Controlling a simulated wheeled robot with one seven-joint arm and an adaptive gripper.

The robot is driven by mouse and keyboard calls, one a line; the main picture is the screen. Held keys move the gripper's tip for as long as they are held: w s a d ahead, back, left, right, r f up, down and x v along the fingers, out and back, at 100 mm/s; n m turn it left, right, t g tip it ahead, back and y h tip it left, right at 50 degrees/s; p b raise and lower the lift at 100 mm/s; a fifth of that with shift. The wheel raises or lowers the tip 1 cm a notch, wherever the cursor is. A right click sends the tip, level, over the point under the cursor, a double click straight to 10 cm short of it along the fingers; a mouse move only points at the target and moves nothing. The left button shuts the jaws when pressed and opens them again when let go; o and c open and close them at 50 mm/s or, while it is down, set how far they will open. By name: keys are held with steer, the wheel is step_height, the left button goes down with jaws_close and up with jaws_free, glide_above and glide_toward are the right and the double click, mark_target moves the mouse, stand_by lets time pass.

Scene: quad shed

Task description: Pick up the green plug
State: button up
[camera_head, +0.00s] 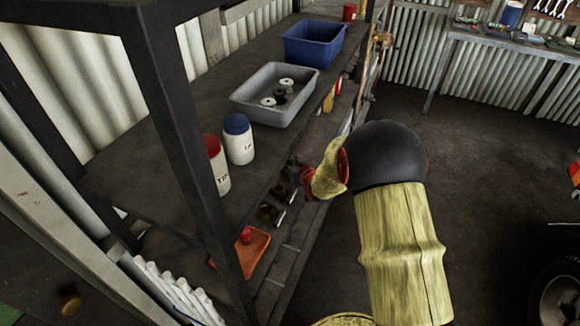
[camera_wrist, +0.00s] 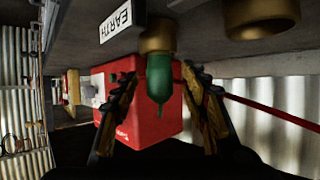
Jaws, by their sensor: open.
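The green plug (camera_wrist: 159,80) is in the wrist view, seated against a brass socket (camera_wrist: 157,36) beside a white label that reads EARTH upside down. My gripper (camera_wrist: 161,86) is open, with one finger on each side of the plug. Whether either finger touches it I cannot tell. In the head view my gripper (camera_head: 300,176) is at the shelf's front edge, and the plug cannot be made out there.
A second brass socket (camera_wrist: 261,14) is beside the first. A red box (camera_wrist: 150,125) is behind the plug, and a thin red rod (camera_wrist: 275,108) runs at the right. On the shelf are a grey tub (camera_head: 245,103), a blue bin (camera_head: 300,52) and two lidded jars (camera_head: 238,145).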

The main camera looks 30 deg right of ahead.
steer(key=shift+c, duration=1.2)
jaws_close()
steer(key=shift+r, duration=0.15)
